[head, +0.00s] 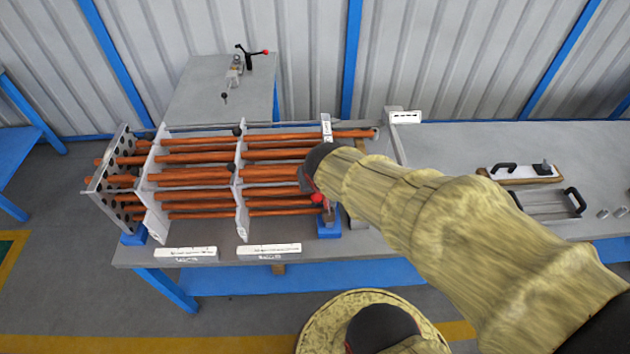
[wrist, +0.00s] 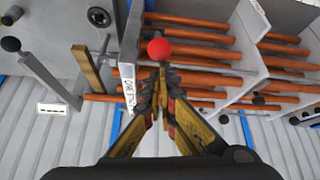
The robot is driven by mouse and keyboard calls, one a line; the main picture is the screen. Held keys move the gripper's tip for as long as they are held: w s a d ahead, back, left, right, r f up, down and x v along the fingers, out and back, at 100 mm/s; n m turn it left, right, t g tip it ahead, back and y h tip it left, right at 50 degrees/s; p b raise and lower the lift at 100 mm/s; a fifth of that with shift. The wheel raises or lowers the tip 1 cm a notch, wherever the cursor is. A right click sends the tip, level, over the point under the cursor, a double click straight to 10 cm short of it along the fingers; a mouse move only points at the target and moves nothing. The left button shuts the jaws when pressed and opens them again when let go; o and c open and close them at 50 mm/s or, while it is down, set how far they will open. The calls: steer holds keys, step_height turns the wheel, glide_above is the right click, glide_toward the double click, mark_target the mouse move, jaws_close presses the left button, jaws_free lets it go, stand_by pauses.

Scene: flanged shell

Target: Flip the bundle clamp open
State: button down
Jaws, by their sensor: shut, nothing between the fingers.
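The bundle of copper-coloured tubes (head: 190,176) lies through upright white plates on the bench. A red ball knob (head: 317,198) shows at the bundle's right end, above a blue block (head: 328,225); I take it for the clamp's handle end. In the wrist view the red knob (wrist: 159,48) is just beyond the fingertips of my gripper (wrist: 155,75), which are together and hold nothing. I cannot tell whether they touch the knob. My arm hides most of the clamp in the head view, so its lever position is unclear.
A perforated end plate (head: 112,180) is at the left. Labelled white strips (head: 268,249) lie along the bench front. A tray with black handles (head: 545,203) is at the right.

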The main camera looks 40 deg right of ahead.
steer(key=shift+s+f, duration=0.2)
steer(key=shift+f, duration=0.1)
steer(key=w+d+r, duration=0.1)
steer(key=w+r, duration=0.1)
steer(key=w, duration=0.2)
steer(key=s+f+p+v, duration=0.1)
steer(key=v, duration=0.9)
steer(key=shift+s+a, duration=0.3)
steer(key=shift+s, duration=0.1)
steer(key=shift+f, duration=0.1)
steer(key=s+a+n+y+b, duration=0.3)
steer(key=s+a, duration=0.3)
steer(key=a, duration=0.4)
steer(key=shift+s+a+n+b, duration=0.25)
steer(key=shift+n+b, duration=0.45)
steer(key=shift+n, duration=0.2)
